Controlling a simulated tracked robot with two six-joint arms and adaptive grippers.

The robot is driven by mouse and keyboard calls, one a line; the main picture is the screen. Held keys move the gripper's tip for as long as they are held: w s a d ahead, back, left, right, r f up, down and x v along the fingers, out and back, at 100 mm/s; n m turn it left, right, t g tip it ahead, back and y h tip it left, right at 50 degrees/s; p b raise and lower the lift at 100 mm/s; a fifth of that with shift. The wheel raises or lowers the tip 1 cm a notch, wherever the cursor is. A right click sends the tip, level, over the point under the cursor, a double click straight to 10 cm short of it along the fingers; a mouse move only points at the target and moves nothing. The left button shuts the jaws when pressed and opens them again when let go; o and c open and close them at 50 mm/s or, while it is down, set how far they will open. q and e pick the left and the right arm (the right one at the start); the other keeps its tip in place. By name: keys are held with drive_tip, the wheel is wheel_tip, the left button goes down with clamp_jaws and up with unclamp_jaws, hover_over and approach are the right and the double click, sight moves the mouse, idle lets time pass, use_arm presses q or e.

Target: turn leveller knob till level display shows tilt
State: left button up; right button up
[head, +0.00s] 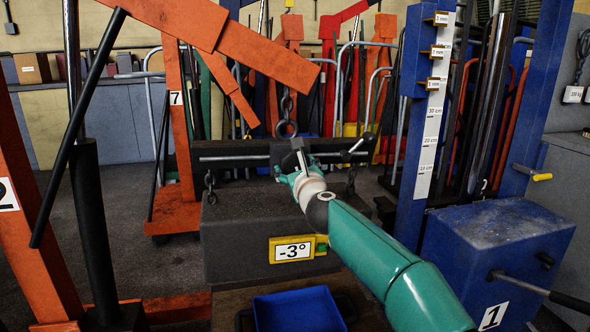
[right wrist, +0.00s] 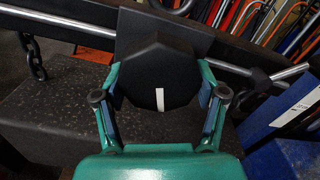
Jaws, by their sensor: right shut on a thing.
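The leveller knob (right wrist: 157,76) is a black, many-sided knob with a white mark, which points down in the right wrist view. My right gripper (right wrist: 160,92) is shut on it, one finger on each side. In the head view my right gripper (head: 297,170) reaches the middle of the dark leveller beam (head: 235,156) and mostly hides the knob. The level display (head: 292,250), a white panel in a yellow frame on the front of the dark block (head: 232,243), reads -3°. My left gripper is not in view.
The beam hangs from a chain and hook (head: 287,128) under an orange crane arm (head: 255,55). Chains (head: 210,188) link the beam to the block. A blue tray (head: 297,312) lies below. A blue press marked 1 (head: 498,250) stands at right, an orange frame (head: 30,225) at left.

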drive_tip(key=shift+w+d+f, duration=0.1)
drive_tip(key=shift+d+f, duration=0.1)
drive_tip(key=shift+f, duration=0.25)
drive_tip(key=o, duration=1.1)
drive_tip(key=shift+o, duration=0.2)
drive_tip(key=shift+r, duration=0.25)
drive_tip(key=v, duration=1.2)
